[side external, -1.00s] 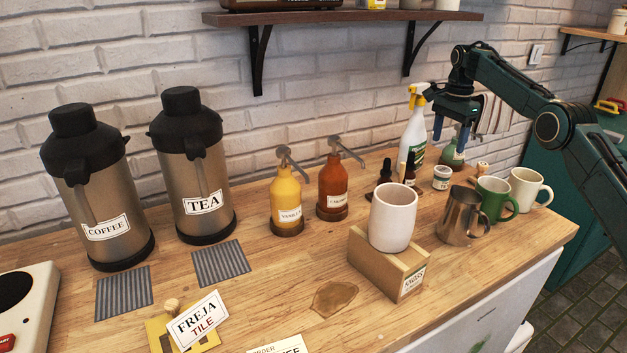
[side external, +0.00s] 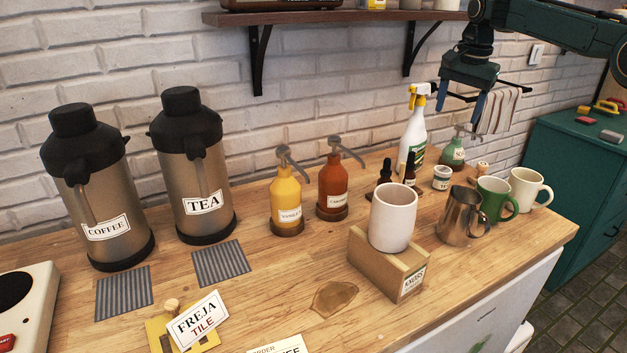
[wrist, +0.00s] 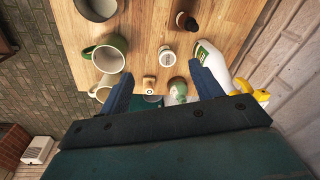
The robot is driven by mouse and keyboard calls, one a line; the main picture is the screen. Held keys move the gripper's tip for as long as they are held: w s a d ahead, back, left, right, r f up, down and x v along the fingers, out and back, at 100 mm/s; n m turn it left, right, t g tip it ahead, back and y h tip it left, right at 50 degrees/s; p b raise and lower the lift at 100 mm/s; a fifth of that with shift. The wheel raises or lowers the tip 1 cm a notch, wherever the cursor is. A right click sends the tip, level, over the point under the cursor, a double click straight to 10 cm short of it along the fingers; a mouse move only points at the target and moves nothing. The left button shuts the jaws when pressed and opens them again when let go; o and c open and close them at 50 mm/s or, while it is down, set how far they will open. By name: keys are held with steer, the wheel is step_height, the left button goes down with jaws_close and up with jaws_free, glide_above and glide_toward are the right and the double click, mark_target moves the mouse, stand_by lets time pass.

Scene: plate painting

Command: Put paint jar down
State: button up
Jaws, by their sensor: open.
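The small white jar with a printed label (side external: 441,178), which I take as the paint jar, stands upright on the wooden counter, left of the green pump bottle (side external: 453,153). In the wrist view the jar's top (wrist: 167,54) shows beyond my fingertips. My gripper (side external: 461,103) is in the air well above the counter, near the spray bottle and the green bottle. Its two blue fingers are apart with nothing between them, and the open jaws also show in the wrist view (wrist: 161,78).
A spray bottle (side external: 413,135), dark dropper bottles (side external: 385,172), a metal pitcher (side external: 459,218), a green mug (side external: 490,200) and a white mug (side external: 527,188) crowd around the jar. A white cup (side external: 393,220) stands on a wooden block (side external: 372,262).

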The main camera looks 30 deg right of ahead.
steer(key=s+a+r+n+t, duration=0.1)
steer(key=s+a+r+n, duration=0.15)
steer(key=s, duration=0.35)
steer(key=s+a+r+n, duration=0.1)
steer(key=s+a+n, duration=0.1)
steer(key=s+a, duration=0.35)
steer(key=s+a+r+n+t, duration=0.1)
steer(key=s+r+n, duration=0.15)
steer(key=s, duration=0.45)
steer(key=s+a+f+n, duration=0.1)
steer(key=s+f+n, duration=0.1)
steer(key=s, duration=0.4)
steer(key=s+a+f+n+t, duration=0.1)
steer(key=s+a+f+n, duration=0.1)
steer(key=s+f, duration=0.2)
steer(key=s+a+f+n+t, duration=0.1)
steer(key=s+f+n, duration=0.1)
steer(key=s, duration=0.6)
steer(key=shift+s+a+f, duration=0.15)
steer(key=shift+s+f, duration=0.15)
steer(key=shift+f, duration=0.45)
